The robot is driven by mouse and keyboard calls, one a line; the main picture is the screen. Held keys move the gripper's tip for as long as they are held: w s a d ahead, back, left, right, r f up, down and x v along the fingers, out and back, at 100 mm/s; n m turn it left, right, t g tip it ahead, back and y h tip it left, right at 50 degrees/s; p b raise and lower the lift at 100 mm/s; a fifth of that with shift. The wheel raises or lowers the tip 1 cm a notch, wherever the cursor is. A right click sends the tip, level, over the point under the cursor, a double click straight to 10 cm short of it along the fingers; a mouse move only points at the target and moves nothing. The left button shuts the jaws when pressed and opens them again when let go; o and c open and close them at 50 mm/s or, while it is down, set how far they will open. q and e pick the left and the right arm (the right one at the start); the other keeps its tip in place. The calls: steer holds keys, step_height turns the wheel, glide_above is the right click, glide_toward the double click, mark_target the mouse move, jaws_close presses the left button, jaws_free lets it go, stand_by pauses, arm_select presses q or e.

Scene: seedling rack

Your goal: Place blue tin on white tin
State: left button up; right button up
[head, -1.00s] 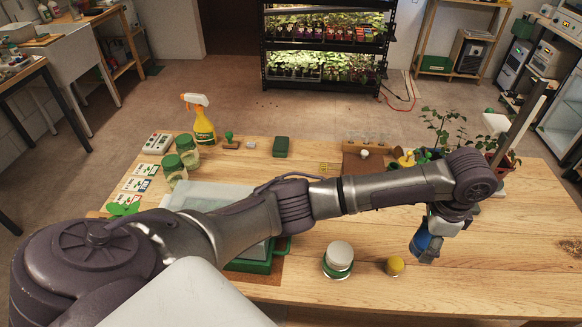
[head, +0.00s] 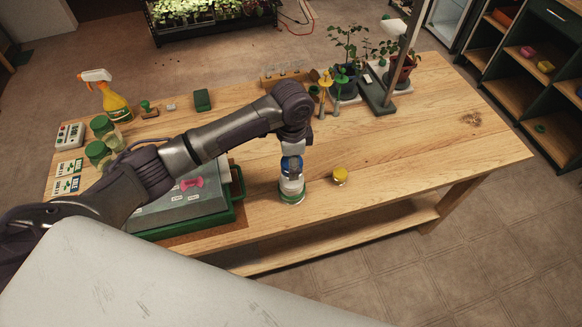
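My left gripper (head: 291,172) reaches down at the middle of the table, its fingers around the blue tin (head: 291,163), which is partly hidden by them. The blue tin is directly over the white tin (head: 291,186). I cannot tell whether the two tins touch or a small gap is left. The white tin stands on a green round thing (head: 291,198) near the table's front edge. My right gripper is not in view.
Potted plants (head: 346,80) and an upright stand (head: 380,95) are behind. The table's right side is clear.

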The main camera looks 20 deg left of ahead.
arm_select(q)
step_height(320, 180, down, 3)
steer(key=shift+f+p, duration=0.2)
steer(key=shift+p, duration=0.35)
steer(key=shift+f, duration=0.4)
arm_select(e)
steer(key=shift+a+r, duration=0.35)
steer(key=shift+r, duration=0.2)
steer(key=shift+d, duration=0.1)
arm_select(q)
steer(key=shift+f, duration=0.1)
steer(key=o, duration=1.2)
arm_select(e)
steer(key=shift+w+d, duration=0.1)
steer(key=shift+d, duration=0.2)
arm_select(q)
step_height(320, 180, up, 12)
steer(key=shift+r+b, duration=0.15)
steer(key=shift+b, duration=0.8)
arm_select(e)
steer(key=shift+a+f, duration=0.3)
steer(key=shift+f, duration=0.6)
